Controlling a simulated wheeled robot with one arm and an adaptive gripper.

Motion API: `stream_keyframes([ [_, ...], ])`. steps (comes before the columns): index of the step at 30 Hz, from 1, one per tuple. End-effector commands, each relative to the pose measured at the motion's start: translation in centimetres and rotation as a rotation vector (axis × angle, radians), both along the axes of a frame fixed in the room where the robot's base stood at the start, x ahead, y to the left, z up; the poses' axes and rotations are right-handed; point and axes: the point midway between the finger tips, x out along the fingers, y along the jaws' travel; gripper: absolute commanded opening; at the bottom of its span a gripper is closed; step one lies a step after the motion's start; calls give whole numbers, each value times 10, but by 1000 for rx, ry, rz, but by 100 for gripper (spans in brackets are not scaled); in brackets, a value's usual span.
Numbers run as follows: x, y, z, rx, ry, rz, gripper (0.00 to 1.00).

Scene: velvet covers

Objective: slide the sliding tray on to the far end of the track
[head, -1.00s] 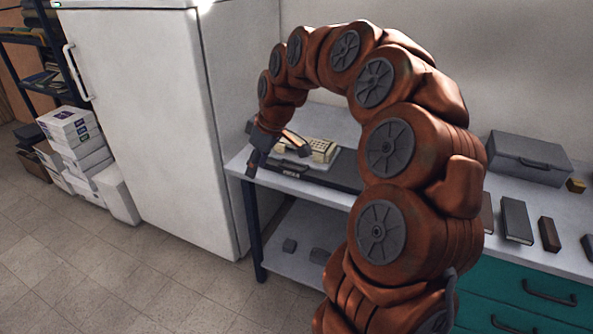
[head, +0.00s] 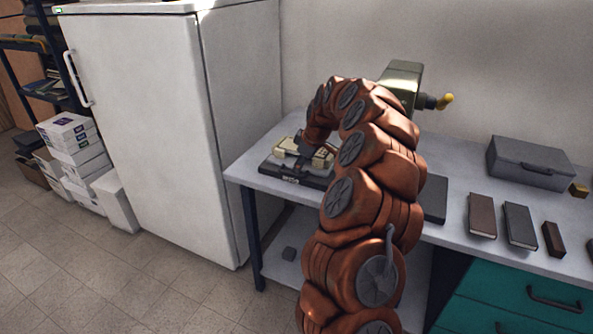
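A low dark track (head: 285,178) lies on the table near its left end, and its right part is hidden behind my arm. A cream-coloured piece (head: 320,159), which seems to be the sliding tray, sits on top of it towards the left. My gripper (head: 297,152) is down at this cream piece, seen from behind and small. I cannot tell whether its fingers touch the piece, or whether they are open or shut.
A white fridge (head: 150,130) stands just left of the table (head: 250,172). A green machine with a yellow-knobbed handle (head: 400,80) stands behind my arm. Dark blocks, books (head: 481,215) and a grey case (head: 530,163) lie to the right.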

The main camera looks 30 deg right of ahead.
Motion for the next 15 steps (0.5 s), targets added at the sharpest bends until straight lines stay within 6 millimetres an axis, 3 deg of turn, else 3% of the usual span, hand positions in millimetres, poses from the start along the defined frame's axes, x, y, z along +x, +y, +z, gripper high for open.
stream_keyframes([
  [6, 12, 3, -29, 3, 6, 2, 39],
  [15, 18, 3, -39, 0, 0, 0, 39],
])
